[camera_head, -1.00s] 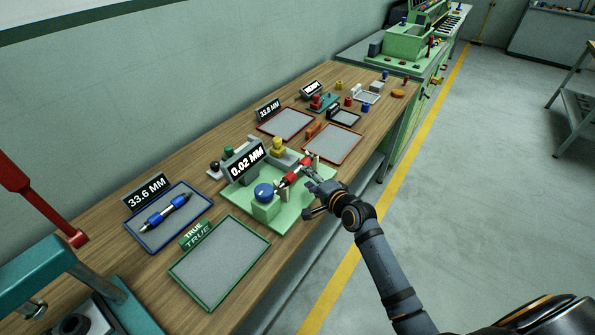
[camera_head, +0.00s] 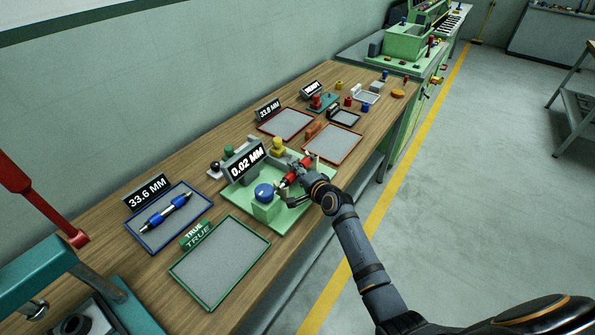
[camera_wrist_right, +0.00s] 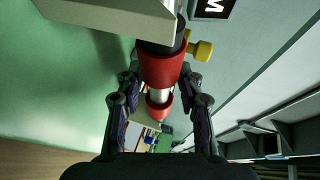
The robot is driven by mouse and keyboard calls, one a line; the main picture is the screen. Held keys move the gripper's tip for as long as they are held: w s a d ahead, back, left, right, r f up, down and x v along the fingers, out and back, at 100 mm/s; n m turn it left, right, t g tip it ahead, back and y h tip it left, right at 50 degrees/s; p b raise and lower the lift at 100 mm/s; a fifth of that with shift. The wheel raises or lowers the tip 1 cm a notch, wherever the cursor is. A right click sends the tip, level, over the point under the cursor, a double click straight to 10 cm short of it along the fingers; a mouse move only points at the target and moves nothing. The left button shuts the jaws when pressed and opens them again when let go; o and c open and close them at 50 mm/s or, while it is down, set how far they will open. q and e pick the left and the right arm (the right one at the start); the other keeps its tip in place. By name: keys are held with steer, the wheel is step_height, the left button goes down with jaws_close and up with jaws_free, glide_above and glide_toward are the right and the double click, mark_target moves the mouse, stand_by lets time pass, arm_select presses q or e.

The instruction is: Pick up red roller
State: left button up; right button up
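The red roller (camera_head: 291,177) lies across the green measuring fixture (camera_head: 291,216) with the 0.02 MM display, on the workbench. In the right wrist view the roller (camera_wrist_right: 163,70) has two red sections with a bare metal neck between them. My right gripper (camera_head: 291,187) is at the roller and partly covers it. In the wrist view its fingers (camera_wrist_right: 161,97) are spread on either side of the roller's neck, with visible gaps, so it is open. My left gripper is not in view.
A blue roller (camera_head: 166,213) lies in a blue-rimmed tray left of the fixture. An empty green-rimmed tray (camera_head: 262,240) is in front. The fixture's blue knob (camera_head: 264,191) stands close to my gripper.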

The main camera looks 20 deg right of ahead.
jaws_close()
steer(key=shift+r, duration=0.1)
steer(key=shift+w+r, duration=0.1)
steer(key=shift+r, duration=0.2)
step_height(320, 180, up, 3)
steer(key=shift+f, duration=0.15)
steer(key=s+d+r, duration=0.9)
steer(key=d, duration=0.1)
steer(key=shift+d+r, duration=0.25)
steer(key=shift+d, duration=0.15)
stand_by(0.3)
